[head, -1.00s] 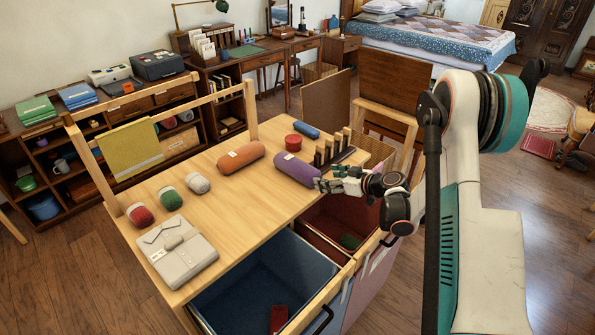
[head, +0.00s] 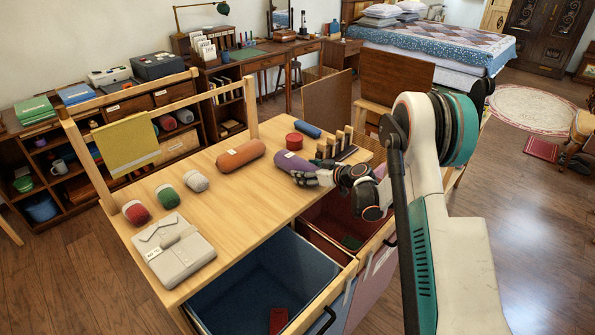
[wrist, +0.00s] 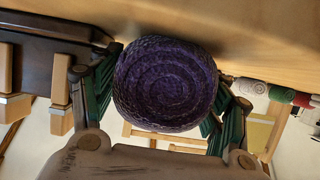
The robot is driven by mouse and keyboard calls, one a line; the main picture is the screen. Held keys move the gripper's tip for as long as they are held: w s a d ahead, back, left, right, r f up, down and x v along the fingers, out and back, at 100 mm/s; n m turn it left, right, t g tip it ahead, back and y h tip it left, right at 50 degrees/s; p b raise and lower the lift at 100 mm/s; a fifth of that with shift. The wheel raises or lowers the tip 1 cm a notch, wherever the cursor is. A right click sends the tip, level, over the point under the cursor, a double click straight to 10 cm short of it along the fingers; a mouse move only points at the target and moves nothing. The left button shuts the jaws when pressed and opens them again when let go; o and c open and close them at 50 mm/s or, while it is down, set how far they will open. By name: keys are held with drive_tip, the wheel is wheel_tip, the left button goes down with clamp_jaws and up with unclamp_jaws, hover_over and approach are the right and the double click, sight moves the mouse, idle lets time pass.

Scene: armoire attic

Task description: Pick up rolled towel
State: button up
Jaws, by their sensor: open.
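A purple rolled towel (head: 291,160) with a pale tag lies on the wooden tabletop. Its spiral end fills the middle of the wrist view (wrist: 166,83). My gripper (head: 310,176) is open at the near right end of the purple roll, with one finger on each side of it in the wrist view. Whether the fingers touch the roll I cannot tell. An orange rolled towel (head: 240,156), also tagged, lies farther left on the same tabletop, apart from my gripper.
Small rolls (head: 168,196) and grey folded clothing (head: 176,250) lie left. Open drawers (head: 245,290) sit below the front edge.

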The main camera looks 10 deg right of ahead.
drive_tip(key=c, duration=0.9)
drive_tip(key=shift+r, duration=0.1)
wheel_tip(320, 180, up, 20)
drive_tip(key=p, duration=0.6)
drive_tip(key=shift+p, duration=0.3)
